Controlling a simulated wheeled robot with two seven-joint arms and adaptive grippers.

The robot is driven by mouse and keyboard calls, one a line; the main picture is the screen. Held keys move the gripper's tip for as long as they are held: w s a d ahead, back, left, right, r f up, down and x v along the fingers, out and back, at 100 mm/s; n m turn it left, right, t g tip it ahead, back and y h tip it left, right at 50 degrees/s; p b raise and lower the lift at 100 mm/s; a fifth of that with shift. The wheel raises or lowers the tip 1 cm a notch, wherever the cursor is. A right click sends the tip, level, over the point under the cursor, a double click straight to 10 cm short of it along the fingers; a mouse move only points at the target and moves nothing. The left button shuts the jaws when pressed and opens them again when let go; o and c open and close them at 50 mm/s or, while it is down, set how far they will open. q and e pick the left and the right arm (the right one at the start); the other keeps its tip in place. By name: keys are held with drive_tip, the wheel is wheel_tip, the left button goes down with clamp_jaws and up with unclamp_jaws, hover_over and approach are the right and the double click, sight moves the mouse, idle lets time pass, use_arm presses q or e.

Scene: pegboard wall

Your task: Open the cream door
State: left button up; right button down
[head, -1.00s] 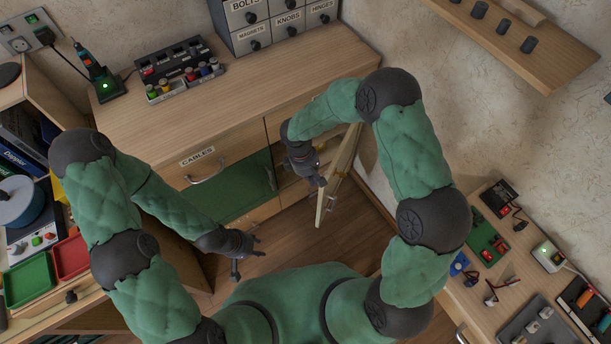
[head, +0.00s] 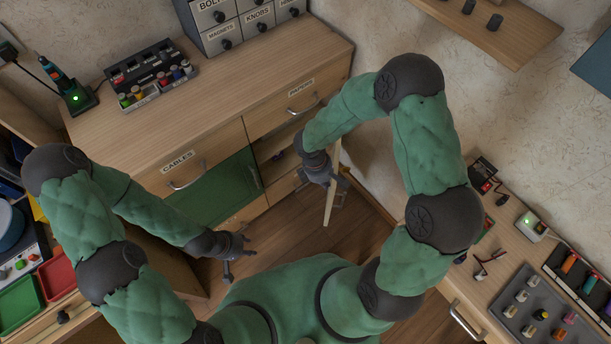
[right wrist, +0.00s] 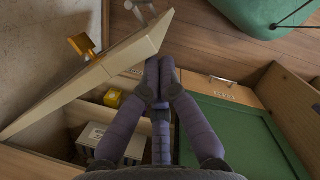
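The cream door (head: 332,190) stands swung out from the cabinet, seen nearly edge-on in the head view. In the right wrist view its panel (right wrist: 100,75) slants across the upper left, with an orange-brown knob (right wrist: 82,46) on its far side. My right gripper (head: 335,182) is at the door; its fingertips (right wrist: 160,78) are together, with nothing visible between them, close beside the door's inner face. Whether they touch it is unclear. My left gripper (head: 244,255) is open and empty, away from the door.
A green door (head: 222,190) and a drawer labelled CABLES (head: 180,172) are left of the compartment; a PAPERS drawer (head: 300,105) is above it. A side bench (head: 500,285) with a tray stands at the right. Wooden floor (head: 300,235) is clear in front.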

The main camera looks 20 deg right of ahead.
use_arm(q)
drive_tip(key=shift+r+p, duration=0.7)
drive_tip(key=shift+p, duration=0.05)
use_arm(e)
drive_tip(key=s+d+n, duration=0.2)
drive_tip(key=s+d, duration=0.1)
drive_tip(key=d, duration=0.9)
drive_tip(key=s+d+n+t, duration=0.1)
drive_tip(key=s+d+n, duration=0.2)
drive_tip(key=d, duration=1)
drive_tip(key=shift+s+d, duration=0.25)
